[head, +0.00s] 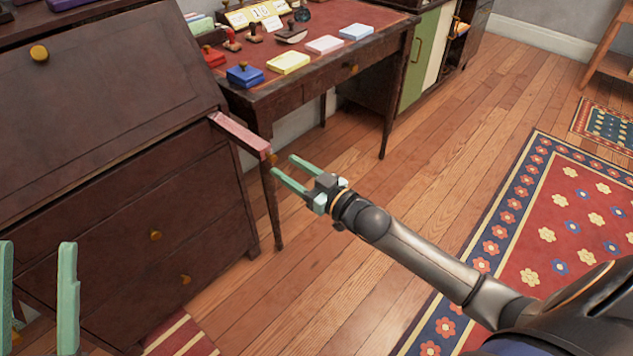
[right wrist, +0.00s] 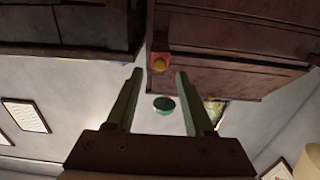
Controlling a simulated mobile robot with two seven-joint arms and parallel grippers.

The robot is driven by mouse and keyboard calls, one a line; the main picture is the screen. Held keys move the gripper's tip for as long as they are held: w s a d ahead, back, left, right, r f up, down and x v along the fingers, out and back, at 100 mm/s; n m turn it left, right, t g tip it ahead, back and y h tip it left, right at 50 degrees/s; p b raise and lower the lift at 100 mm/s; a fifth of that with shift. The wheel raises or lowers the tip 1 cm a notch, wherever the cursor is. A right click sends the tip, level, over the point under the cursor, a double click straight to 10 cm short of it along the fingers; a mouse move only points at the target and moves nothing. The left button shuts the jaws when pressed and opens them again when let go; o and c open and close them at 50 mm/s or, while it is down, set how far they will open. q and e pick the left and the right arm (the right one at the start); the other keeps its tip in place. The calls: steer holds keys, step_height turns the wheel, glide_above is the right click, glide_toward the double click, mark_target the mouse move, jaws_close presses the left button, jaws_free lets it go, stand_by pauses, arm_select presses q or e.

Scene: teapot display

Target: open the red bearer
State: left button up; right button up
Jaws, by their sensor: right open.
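The red bearer (head: 240,135) is a narrow bar at the upper right of the dark writing desk's front, beside the slanted lid. It sticks out from the desk towards my right gripper. Its red end with a brass knob (right wrist: 159,63) shows in the right wrist view, just beyond and between the fingertips. My right gripper (head: 283,164) is open, with its green fingers pointing at that end. I cannot tell whether the fingers touch the knob. My left gripper (head: 36,246) is at the lower left, with its fingers apart and nothing seen between them.
The dark writing desk (head: 85,110) has a closed lid with a brass knob and lower drawers. A side table (head: 330,62) behind carries stamps and coloured pads. The wooden floor (head: 330,265) is clear, with a patterned rug (head: 556,225) at the right.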

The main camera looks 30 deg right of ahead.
arm_select(q)
steer(key=w+f+n+g+y+p, duration=0.1)
steer(key=w+f+n+y, duration=0.1)
steer(key=f, duration=0.4)
steer(key=w+a+f+n+g+y+p, duration=0.1)
steer(key=w+f+n+g+y, duration=0.1)
steer(key=f+y, duration=0.3)
steer(key=shift+w+f+n, duration=0.5)
steer(key=shift+w+n, duration=0.25)
steer(key=shift+n, duration=0.15)
arm_select(e)
steer(key=v, duration=0.9)
steer(key=shift+s, duration=0.15)
arm_select(q)
steer(key=shift+a, duration=0.1)
arm_select(e)
steer(key=shift+r, duration=0.1)
